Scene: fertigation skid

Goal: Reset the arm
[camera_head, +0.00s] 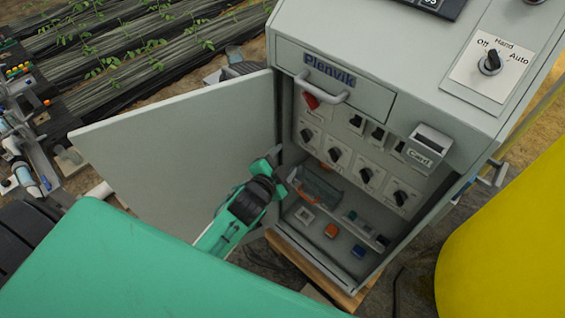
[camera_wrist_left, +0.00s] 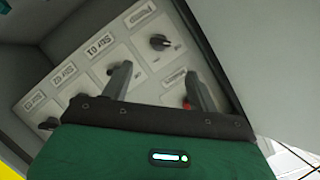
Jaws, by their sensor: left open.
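My left arm reaches in from the lower left, and its left gripper (camera_head: 282,168) is at the cabinet's open doorway, by the inner edge of the door. In the left wrist view the same gripper (camera_wrist_left: 155,78) has its fingers spread apart with nothing between them. Beyond the fingers is a panel (camera_wrist_left: 84,72) with several black rotary knobs and labels. One black knob (camera_wrist_left: 160,42) lies past the fingertips. A red part (camera_wrist_left: 187,104) shows beside the right finger, partly hidden. My right gripper is not in view.
The grey cabinet (camera_head: 403,90) has its door (camera_head: 185,135) swung open to the left. Its floor (camera_head: 318,240) holds several small coloured parts. A selector switch (camera_head: 490,62) is on top. A yellow rounded body (camera_head: 510,240) stands at right. Plant rows (camera_head: 125,45) lie behind.

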